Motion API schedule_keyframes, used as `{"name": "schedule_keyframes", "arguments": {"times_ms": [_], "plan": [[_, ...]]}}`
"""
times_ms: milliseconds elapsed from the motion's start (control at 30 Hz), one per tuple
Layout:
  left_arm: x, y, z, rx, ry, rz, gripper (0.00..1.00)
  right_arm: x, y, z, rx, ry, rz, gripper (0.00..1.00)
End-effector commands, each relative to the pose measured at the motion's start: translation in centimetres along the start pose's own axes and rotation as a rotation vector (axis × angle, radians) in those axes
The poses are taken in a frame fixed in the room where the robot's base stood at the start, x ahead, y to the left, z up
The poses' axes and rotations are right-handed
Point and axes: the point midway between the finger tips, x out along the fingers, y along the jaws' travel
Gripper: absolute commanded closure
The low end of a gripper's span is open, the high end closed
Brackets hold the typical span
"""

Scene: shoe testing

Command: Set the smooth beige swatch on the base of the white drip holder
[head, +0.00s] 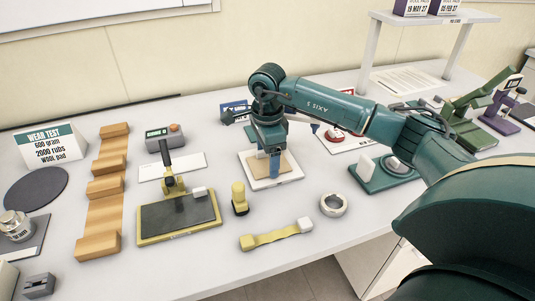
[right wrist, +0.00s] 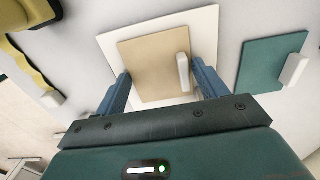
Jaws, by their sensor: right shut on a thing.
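The beige swatch (head: 284,165) is a flat square with a small white tab on its right edge in the right wrist view (right wrist: 150,60). It lies over a white square plate (head: 262,184), whose border also shows in the right wrist view (right wrist: 206,30). My left gripper is not in view.
A teal swatch (right wrist: 268,62) with a white tab lies right of the plate in the right wrist view. A yellow weight (head: 239,200), a yellow strap (head: 270,238) and a white ring (head: 334,205) lie nearby. A dark pad (head: 178,218) stands left.

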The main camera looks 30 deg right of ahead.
Motion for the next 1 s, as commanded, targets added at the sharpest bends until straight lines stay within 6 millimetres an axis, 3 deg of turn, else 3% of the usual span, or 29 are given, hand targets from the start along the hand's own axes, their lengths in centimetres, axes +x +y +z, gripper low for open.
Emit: {"name": "schedule_keyframes", "arguments": {"times_ms": [300, 667, 767, 833, 1000], "plan": [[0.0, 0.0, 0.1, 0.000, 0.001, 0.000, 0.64, 0.0, 0.0, 0.0, 0.000, 0.000, 0.000, 0.04], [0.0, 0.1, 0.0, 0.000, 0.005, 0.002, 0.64, 0.0, 0.0, 0.0, 0.000, 0.000, 0.000, 0.03], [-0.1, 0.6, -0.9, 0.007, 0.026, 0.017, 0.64, 0.0, 0.0, 0.0, 0.000, 0.000, 0.000, 0.03], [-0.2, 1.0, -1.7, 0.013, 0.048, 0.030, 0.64, -1.8, -0.2, 0.0, 0.000, -0.002, -0.007, 0.03], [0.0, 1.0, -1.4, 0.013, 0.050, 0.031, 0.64, -6.0, -0.1, 0.0, -0.001, -0.002, -0.006, 0.03]]}}
